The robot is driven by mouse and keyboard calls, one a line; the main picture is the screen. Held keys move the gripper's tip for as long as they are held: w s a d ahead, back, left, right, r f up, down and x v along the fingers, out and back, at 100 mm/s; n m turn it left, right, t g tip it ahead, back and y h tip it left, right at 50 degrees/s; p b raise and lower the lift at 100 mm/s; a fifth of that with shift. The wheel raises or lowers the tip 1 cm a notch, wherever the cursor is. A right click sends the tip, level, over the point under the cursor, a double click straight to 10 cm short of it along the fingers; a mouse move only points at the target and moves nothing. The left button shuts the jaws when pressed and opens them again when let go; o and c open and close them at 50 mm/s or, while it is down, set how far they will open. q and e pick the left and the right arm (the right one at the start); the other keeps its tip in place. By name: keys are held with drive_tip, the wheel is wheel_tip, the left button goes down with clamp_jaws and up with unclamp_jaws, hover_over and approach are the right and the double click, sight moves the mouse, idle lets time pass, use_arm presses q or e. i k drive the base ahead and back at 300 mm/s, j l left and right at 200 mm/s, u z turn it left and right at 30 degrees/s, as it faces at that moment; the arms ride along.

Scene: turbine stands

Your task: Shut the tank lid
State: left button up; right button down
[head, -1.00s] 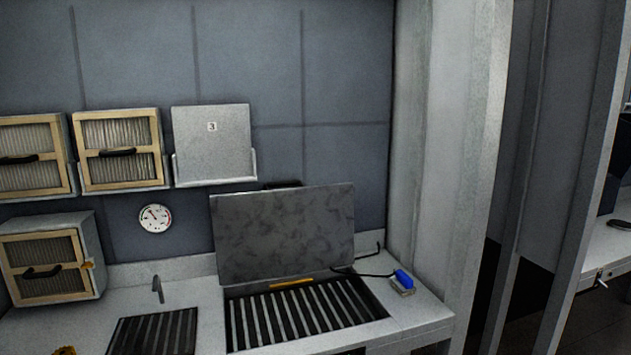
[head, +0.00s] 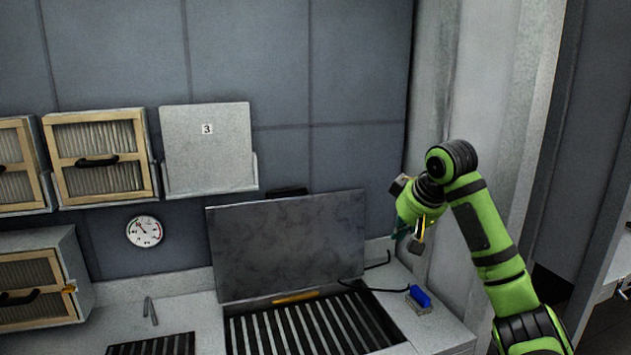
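The tank lid (head: 288,241) is a flat grey panel standing raised, nearly upright, at the back of the tank. The tank (head: 302,325) is a rectangular opening with a slatted grate, set in the counter. A yellow strip lies along the base of the lid. My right gripper (head: 408,240) is in the air to the right of the lid, apart from it, above the counter's right end. Its fingers are small and partly overlapped by the wrist, so I cannot tell whether they are open. My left gripper is not in view.
A hooked dark rod (head: 378,263) is beside the lid. A tap (head: 150,311) and a second grate (head: 152,346) are left. Filter boxes (head: 101,157), a panel marked 3 (head: 208,148) and a gauge (head: 144,231) are behind.

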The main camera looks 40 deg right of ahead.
sight(270, 246)
drive_tip(key=i+l, duration=0.2)
drive_tip(key=i, duration=0.25)
drive_tip(key=i+l, duration=0.25)
drive_tip(key=i, duration=0.2)
drive_tip(key=i+l, duration=0.2)
drive_tip(key=i, duration=0.25)
